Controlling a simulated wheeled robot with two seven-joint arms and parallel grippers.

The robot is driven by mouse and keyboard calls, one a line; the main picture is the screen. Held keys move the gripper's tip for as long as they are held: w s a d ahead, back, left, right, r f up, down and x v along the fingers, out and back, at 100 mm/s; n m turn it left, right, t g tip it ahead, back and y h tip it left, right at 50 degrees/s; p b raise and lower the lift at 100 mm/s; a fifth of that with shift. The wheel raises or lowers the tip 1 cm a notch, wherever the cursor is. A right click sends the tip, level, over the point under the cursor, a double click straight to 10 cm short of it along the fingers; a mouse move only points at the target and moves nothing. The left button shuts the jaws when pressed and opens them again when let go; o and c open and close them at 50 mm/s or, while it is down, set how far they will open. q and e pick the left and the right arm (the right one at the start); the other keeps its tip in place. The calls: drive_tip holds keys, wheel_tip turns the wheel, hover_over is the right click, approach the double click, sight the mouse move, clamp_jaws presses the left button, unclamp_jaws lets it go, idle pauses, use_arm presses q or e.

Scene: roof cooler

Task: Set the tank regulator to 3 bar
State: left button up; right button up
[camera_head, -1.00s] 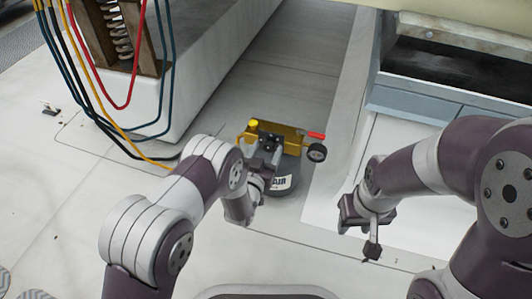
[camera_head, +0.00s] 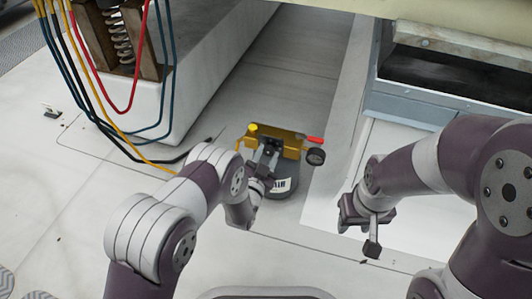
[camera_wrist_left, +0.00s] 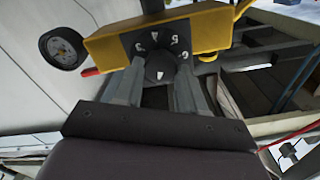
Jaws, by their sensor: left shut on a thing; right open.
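The yellow regulator (camera_head: 290,134) sits on top of a dark grey tank (camera_head: 287,170) with a white label. In the left wrist view, the regulator body (camera_wrist_left: 212,25) has a black dial plate with white numbers, among them what look like 3, 4 and 5. A dark round knob (camera_wrist_left: 160,66) is in front of the plate. My left gripper (camera_head: 268,157) is shut on this knob, with fingers on both sides of it. A round black gauge (camera_head: 316,157) is at the regulator's right; its reading is too small to tell. My right gripper (camera_head: 372,240) is open, empty and apart.
A red handle (camera_head: 315,140) sticks out by the gauge. Red, blue, black and yellow hoses (camera_head: 62,75) hang at the upper left beside a spring in a frame. A grey-blue open housing (camera_head: 440,107) stands at the right. The pale floor around the tank is mostly clear.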

use_arm(q)
drive_tip(key=m+p, duration=0.2)
drive_tip(key=m, duration=0.3)
drive_tip(key=shift+s+m, duration=0.1)
drive_tip(key=shift+m, duration=0.2)
drive_tip(key=m+p, duration=0.1)
drive_tip(key=m, duration=0.4)
drive_tip(key=shift+d+f+p, duration=0.1)
drive_tip(key=shift+f+p, duration=0.1)
drive_tip(key=shift+p, duration=0.15)
drive_tip(key=m+p, duration=0.1)
drive_tip(key=m, duration=0.4)
drive_tip(key=shift+f+m, duration=0.1)
drive_tip(key=shift+m, duration=0.3)
drive_tip(key=m+p, duration=0.1)
drive_tip(key=m, duration=0.4)
drive_tip(key=shift+f, duration=0.1)
drive_tip(key=shift+m, duration=0.4)
drive_tip(key=o, duration=1)
drive_tip(key=shift+o, duration=0.2)
